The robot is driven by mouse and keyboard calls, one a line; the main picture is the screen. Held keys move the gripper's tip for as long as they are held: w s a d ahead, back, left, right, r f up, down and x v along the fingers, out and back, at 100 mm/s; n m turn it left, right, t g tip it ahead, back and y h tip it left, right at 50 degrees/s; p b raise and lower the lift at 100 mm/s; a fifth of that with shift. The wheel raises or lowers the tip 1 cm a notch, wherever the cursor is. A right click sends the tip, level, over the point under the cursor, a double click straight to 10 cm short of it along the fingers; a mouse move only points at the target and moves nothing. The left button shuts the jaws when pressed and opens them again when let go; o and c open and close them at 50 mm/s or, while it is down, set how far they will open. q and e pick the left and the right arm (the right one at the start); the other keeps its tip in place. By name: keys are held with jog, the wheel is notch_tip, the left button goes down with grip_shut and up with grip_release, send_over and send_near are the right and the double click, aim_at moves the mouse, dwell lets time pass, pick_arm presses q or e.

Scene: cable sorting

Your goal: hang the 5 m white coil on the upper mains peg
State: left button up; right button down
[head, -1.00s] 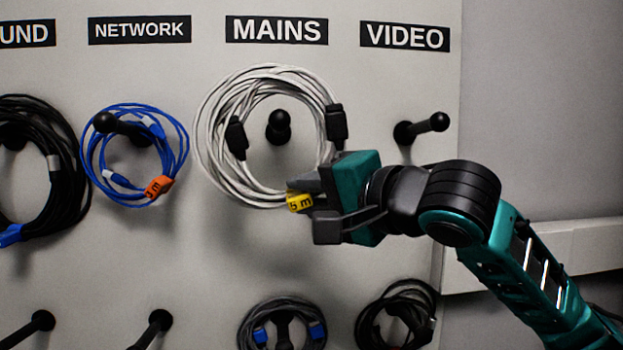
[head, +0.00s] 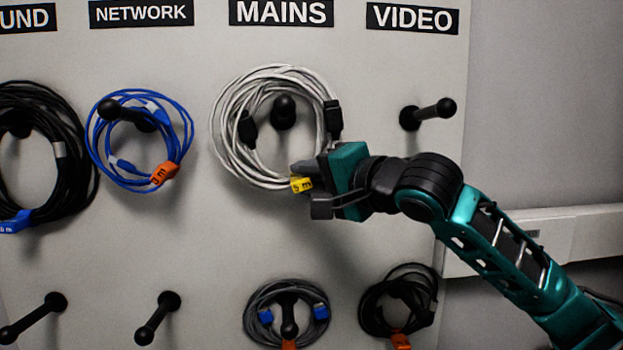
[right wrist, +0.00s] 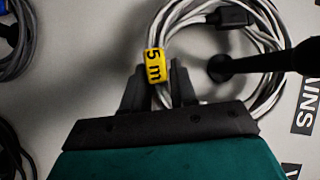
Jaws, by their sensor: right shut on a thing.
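The white coil (head: 232,152) with black plugs and a yellow 5 m tag (head: 301,185) is in front of the board under the MAINS sign. My right gripper (head: 308,178) is shut on its lower right strands beside the tag. The wrist view shows the right gripper (right wrist: 160,85) with strands between its fingers. The black upper mains peg (head: 284,112) shows inside the coil's opening. The ring appears to be around it, with its top strands above the peg and apart from it. In the wrist view the peg (right wrist: 265,64) crosses in front of the strands. My left gripper is not in view.
A blue coil (head: 94,140) hangs on the network peg at left, and a black coil (head: 75,185) beyond it. The upper video peg (head: 428,114) is bare. Below hang a grey coil (head: 253,312) and a black coil (head: 372,318). Two lower left pegs are bare.

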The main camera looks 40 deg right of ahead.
jog(key=shift+f+b, duration=0.4)
jog(key=shift+f, duration=0.35)
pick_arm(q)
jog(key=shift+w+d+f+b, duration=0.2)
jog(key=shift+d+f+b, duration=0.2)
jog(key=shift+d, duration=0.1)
pick_arm(e)
jog(key=shift+w+d+f, duration=0.1)
jog(key=shift+w+f, duration=0.05)
jog(key=shift+f, duration=0.55)
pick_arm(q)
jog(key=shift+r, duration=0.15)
pick_arm(e)
jog(key=c, duration=0.9)
grip_release()
jog(key=shift+c, duration=0.2)
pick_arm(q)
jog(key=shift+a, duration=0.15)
pick_arm(e)
jog(key=shift+o, duration=0.7)
jog(key=shift+f, duration=0.15)
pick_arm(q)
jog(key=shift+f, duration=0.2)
